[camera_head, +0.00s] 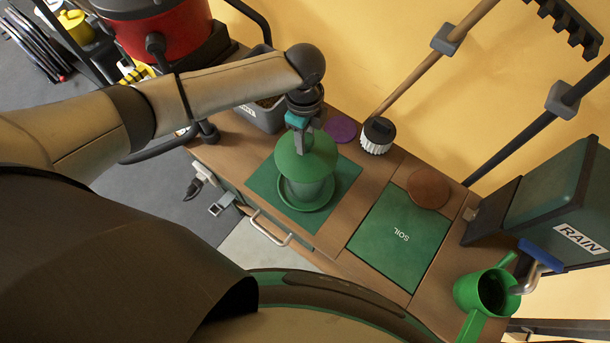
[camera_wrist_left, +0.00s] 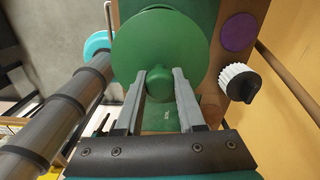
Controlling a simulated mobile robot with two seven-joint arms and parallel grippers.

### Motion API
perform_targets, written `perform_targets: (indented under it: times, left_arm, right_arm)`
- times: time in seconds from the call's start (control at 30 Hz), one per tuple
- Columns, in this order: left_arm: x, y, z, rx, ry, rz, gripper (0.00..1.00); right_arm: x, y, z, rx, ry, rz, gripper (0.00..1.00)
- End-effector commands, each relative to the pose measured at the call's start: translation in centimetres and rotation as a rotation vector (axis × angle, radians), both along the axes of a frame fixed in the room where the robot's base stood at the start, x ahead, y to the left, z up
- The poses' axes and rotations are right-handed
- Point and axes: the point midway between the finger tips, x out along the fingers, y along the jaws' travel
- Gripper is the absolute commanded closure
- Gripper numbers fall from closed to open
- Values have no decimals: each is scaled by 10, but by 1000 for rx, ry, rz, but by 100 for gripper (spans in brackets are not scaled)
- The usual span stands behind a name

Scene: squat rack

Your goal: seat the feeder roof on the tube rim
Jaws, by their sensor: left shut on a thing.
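The green feeder roof (camera_head: 307,160) is a round cone with a knob on top, over the feeder tube (camera_head: 306,190). The tube stands in a green dish (camera_head: 316,206) on a green mat (camera_head: 346,180). My left gripper (camera_head: 299,126) comes down from above and is shut on the roof's knob. In the left wrist view the knob (camera_wrist_left: 160,84) sits between the two fingers (camera_wrist_left: 160,74), with the roof disc (camera_wrist_left: 158,40) beyond. The roof hides the tube rim, so I cannot tell whether they touch. My right gripper is not in view.
A grey bin (camera_head: 262,116) stands behind the feeder. A green SOIL panel (camera_head: 400,250), a watering can (camera_head: 484,292) and a RAIN tank (camera_head: 545,200) are farther right.

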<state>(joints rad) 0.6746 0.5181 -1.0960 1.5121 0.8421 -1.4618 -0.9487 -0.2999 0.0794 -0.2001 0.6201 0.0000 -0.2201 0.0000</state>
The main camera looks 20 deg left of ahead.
Motion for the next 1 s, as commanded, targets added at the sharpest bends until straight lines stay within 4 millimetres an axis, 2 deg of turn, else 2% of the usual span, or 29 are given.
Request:
perform_targets:
  times: [1.0]
  left_arm:
    - [0, 0, -16, 0, 0, 0, 100]
  right_arm:
    - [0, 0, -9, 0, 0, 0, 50]
